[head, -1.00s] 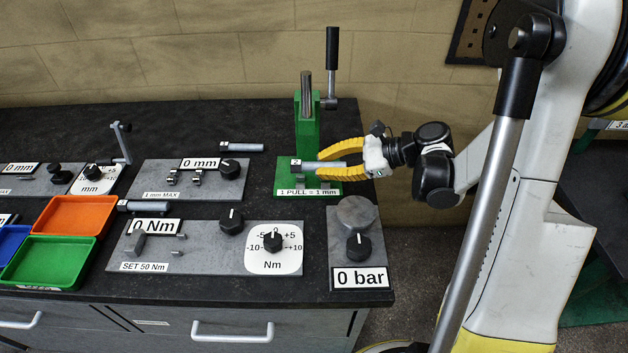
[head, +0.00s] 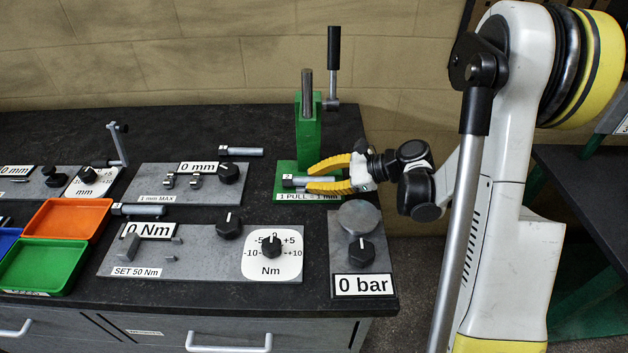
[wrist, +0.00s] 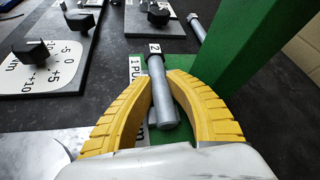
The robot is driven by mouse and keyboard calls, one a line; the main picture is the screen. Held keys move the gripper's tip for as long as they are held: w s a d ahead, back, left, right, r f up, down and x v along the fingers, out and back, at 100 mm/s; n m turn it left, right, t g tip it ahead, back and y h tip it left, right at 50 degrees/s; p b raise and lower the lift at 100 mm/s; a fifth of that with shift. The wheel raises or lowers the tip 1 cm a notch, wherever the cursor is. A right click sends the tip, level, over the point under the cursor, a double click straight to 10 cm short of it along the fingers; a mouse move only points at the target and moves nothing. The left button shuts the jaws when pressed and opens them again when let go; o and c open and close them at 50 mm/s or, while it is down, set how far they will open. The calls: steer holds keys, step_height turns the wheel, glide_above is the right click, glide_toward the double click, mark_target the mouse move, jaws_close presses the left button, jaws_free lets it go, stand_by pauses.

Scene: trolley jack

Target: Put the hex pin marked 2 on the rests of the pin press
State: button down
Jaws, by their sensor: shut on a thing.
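The hex pin marked 2 (head: 293,181) is a grey rod with a dark hex head and a white "2" label. It lies roughly level, low over the base of the green pin press (head: 309,135), its head to the left. My gripper (head: 312,177) has its yellow fingers shut on the shank, coming from the right. In the wrist view the pin (wrist: 161,93) sits between my fingertips (wrist: 161,82), its head and label pointing away. The rests are mostly hidden by the pin and fingers. I cannot tell whether the pin touches them.
The press's upright ram and black-handled lever (head: 333,60) rise behind the pin. A gauge block reading 0 bar (head: 345,255) stands in front. Another hex pin (head: 240,152) lies on the bench to the left, and one (head: 138,210) is near the orange tray (head: 68,217).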

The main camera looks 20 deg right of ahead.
steer(key=c, duration=1.4)
jaws_free()
steer(key=shift+f, duration=0.1)
